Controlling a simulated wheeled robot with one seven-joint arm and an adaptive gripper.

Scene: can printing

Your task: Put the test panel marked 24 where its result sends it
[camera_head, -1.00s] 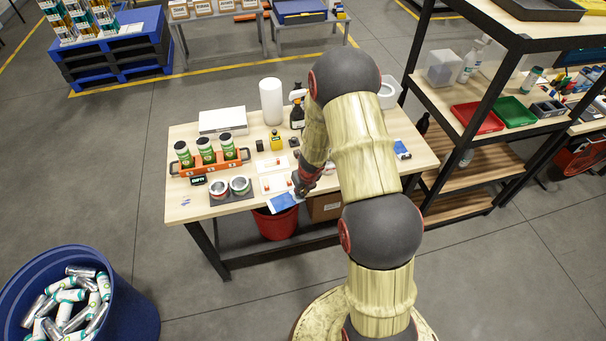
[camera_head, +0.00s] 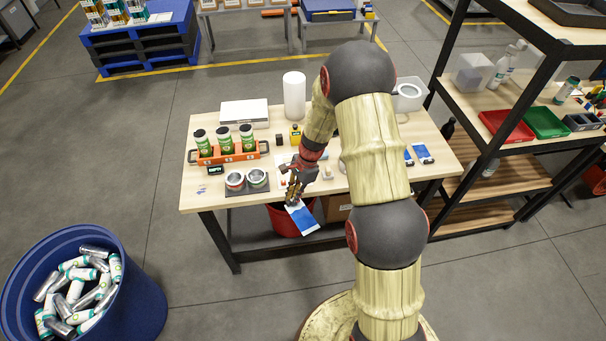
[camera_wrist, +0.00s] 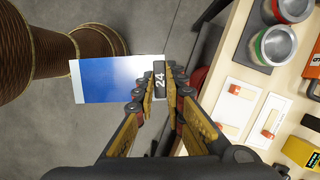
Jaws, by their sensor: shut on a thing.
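My gripper (camera_head: 293,198) is shut on the test panel (camera_head: 306,222), a flat blue plate with a white edge. In the wrist view, the panel (camera_wrist: 108,80) sticks out to the left of my gripper (camera_wrist: 160,100). Its dark tag (camera_wrist: 160,79), between the fingertips, reads 24. The panel is in the air just off the table's front edge, above or in front of a red bin (camera_head: 281,221) under the table. On the shelf at right are a red tray (camera_head: 506,126) and a green tray (camera_head: 545,122).
On the table (camera_head: 197,172) stand an orange can rack (camera_head: 228,157), two open tins (camera_head: 246,181), a white roll (camera_head: 294,96) and more blue-and-white panels (camera_head: 423,153). A blue drum of cans (camera_head: 140,305) is at lower left. Floor between drum and table is clear.

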